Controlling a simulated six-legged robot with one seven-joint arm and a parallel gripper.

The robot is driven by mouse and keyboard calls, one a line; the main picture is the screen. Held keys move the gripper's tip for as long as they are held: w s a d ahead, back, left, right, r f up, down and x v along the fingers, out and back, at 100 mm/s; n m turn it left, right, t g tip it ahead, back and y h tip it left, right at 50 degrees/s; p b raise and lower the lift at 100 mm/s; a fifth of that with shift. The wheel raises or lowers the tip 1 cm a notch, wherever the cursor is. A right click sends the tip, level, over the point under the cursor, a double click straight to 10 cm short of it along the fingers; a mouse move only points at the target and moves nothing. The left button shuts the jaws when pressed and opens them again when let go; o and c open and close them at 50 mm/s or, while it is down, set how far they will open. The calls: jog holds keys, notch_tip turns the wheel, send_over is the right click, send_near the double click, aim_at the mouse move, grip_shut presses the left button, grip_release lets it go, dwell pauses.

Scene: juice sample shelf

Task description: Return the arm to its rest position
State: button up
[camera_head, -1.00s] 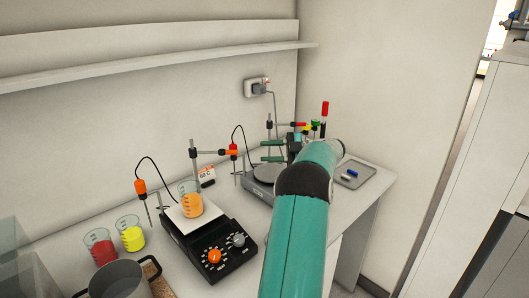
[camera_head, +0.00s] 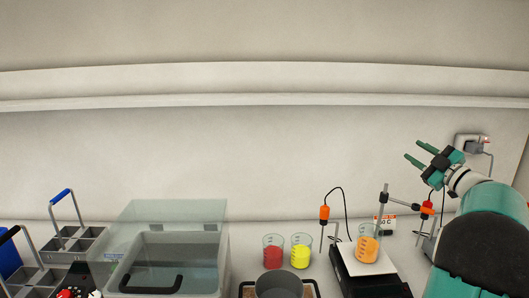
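My gripper (camera_head: 422,154) is at the right of the view, raised above the bench in front of the wall. Its two green fingers point to the upper left and stand apart, with nothing between them. My teal and black arm fills the lower right corner. Below and left of the gripper, a beaker of orange liquid (camera_head: 367,249) stands on the white top of a black hotplate (camera_head: 352,271). The gripper touches nothing that I can see.
A beaker of red liquid (camera_head: 273,257) and one of yellow liquid (camera_head: 300,257) stand behind a grey pot (camera_head: 279,284). A clear-lidded bath (camera_head: 215,270) and grey carriers (camera_head: 62,257) are at left. A probe stand (camera_head: 382,200) rises near my arm. A shelf (camera_head: 240,102) runs along the wall.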

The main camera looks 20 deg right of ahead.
jog(key=w+a+r+m+g+h, duration=0.1)
jog(key=w+a+r+m+h, duration=0.15)
jog(key=a+m+h, duration=0.2)
jog(key=w+a+r+m+h, duration=0.2)
jog(key=a+r+m+h, duration=0.15)
jog(key=a, duration=0.25)
jog(key=s+a+f+m+g, duration=0.2)
jog(key=a+m+g, duration=0.1)
jog(key=a, duration=0.7)
jog(key=s+a+f+g+y, duration=0.2)
jog(key=s+a+f+g, duration=0.1)
jog(key=s+a+f, duration=0.4)
jog(key=s+a+f+g+y, duration=0.2)
jog(key=s+a+f+g, duration=0.2)
jog(key=a, duration=0.9)
jog(key=s+a+f+g+y, duration=0.2)
jog(key=s+a+f+g, duration=0.1)
jog(key=s+a+f, duration=0.7)
jog(key=s+f, duration=0.1)
jog(key=s, duration=0.1)
jog(key=shift+s+g+y, duration=0.3)
jog(key=shift+s, duration=0.05)
